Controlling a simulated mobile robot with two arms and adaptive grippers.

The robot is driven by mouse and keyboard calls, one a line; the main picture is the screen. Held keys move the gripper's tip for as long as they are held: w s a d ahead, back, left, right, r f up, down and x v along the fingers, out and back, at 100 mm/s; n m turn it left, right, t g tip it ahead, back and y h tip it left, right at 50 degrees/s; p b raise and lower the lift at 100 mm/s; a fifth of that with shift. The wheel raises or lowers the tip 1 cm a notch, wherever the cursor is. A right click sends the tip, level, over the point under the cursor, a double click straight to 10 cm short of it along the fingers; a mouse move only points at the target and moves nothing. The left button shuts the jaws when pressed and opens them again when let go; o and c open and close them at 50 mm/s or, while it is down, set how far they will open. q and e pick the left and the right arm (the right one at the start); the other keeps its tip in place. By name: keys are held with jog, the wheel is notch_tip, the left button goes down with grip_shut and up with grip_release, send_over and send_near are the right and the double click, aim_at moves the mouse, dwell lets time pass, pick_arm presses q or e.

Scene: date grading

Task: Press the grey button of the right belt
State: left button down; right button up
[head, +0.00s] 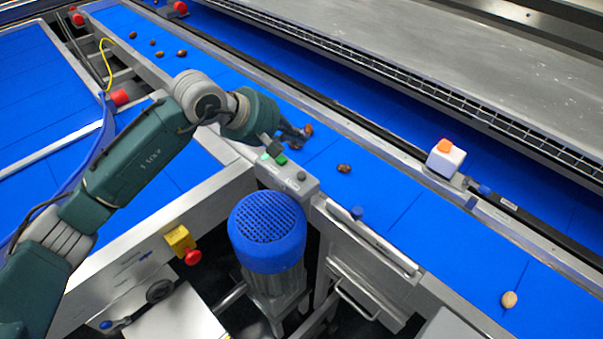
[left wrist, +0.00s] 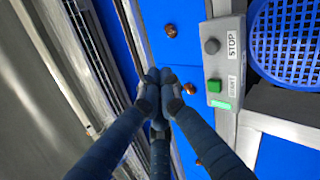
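A grey control box (head: 287,178) stands at the near edge of the blue belt carrying dates. It has a dark grey round button (head: 301,176) and a green button (head: 281,160). In the left wrist view, the grey button (left wrist: 211,46) sits beside the label STOP, and the green button (left wrist: 214,86) sits below it near a lit green patch. My left gripper (head: 298,134) is over the belt, beyond the box. In the left wrist view its fingertips (left wrist: 160,80) are together, left of the box, with nothing visible held. Neither button appears touched. My right gripper is out of view.
Several dates lie on the belt (head: 400,215), one (head: 307,130) close to my left fingertips. A blue motor cover (head: 267,225) stands in front of the box. A yellow box with a red button (head: 192,257) is at its left. A white box with an orange top (head: 445,158) stands beyond the belt.

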pick_arm(q)
jog(key=b, duration=0.1)
send_over(298, 175)
notch_tip(298, 175, down, 6)
jog(key=shift+r, duration=0.2)
notch_tip(298, 175, down, 2)
jog(key=shift+f+b, duration=0.2)
jog(key=shift+b, duration=0.95)
jog(key=shift+w+f+b, duration=0.1)
jog(key=shift+f+b, duration=0.3)
jog(key=shift+b, duration=0.05)
jog(key=shift+r, duration=0.1)
jog(key=shift+f+b, duration=0.45)
jog(key=shift+b, duration=0.2)
jog(key=shift+f+b, duration=0.5)
jog(key=shift+b, duration=0.15)
dwell(0.3)
dwell(0.3)
jog(key=shift+r, duration=0.9)
